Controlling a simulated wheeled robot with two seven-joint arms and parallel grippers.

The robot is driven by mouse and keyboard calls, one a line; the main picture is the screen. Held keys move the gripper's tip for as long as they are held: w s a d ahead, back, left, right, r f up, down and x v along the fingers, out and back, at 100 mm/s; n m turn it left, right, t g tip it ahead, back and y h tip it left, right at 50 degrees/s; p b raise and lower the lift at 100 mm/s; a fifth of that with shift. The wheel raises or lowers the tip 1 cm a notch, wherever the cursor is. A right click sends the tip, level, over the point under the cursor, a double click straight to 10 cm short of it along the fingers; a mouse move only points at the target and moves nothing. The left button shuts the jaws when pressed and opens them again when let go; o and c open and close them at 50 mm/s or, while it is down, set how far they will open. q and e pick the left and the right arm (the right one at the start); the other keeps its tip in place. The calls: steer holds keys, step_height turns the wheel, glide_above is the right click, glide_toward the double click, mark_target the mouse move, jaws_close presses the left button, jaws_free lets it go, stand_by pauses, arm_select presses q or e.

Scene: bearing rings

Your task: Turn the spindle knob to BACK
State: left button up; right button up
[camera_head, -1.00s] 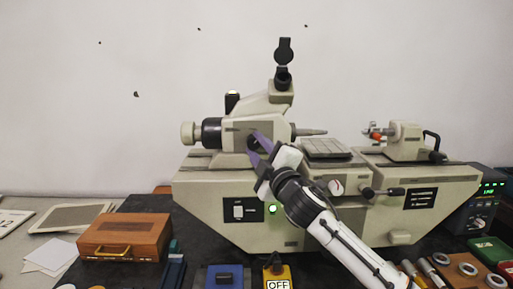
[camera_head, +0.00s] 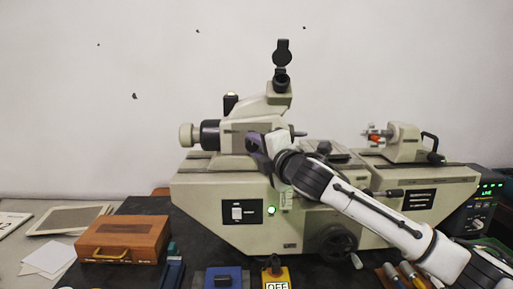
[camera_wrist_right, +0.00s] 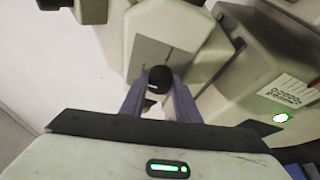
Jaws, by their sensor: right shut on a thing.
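The spindle knob is a small round black knob on the grey side plate of the machine's headstock (camera_head: 236,128). In the right wrist view the knob (camera_wrist_right: 160,77) stands between the two purple fingers and shows a small white mark. My right gripper (camera_head: 256,144) is shut on the knob. Its fingers hide most of the knob in the head view. No lettering around the knob can be read, so I cannot tell its position. My left gripper is not in view.
The machine's long beige bed (camera_head: 224,205) has a lit green button (camera_head: 271,210). A handwheel (camera_head: 336,243) sits below my right arm. A wooden box (camera_head: 124,239) stands at the left. A blue block (camera_head: 224,278) and a yellow block marked OFF (camera_head: 276,276) lie in front.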

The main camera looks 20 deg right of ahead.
steer(key=shift+f, duration=0.1)
stand_by(0.3)
steer(key=o, duration=1)
steer(key=shift+o, duration=0.2)
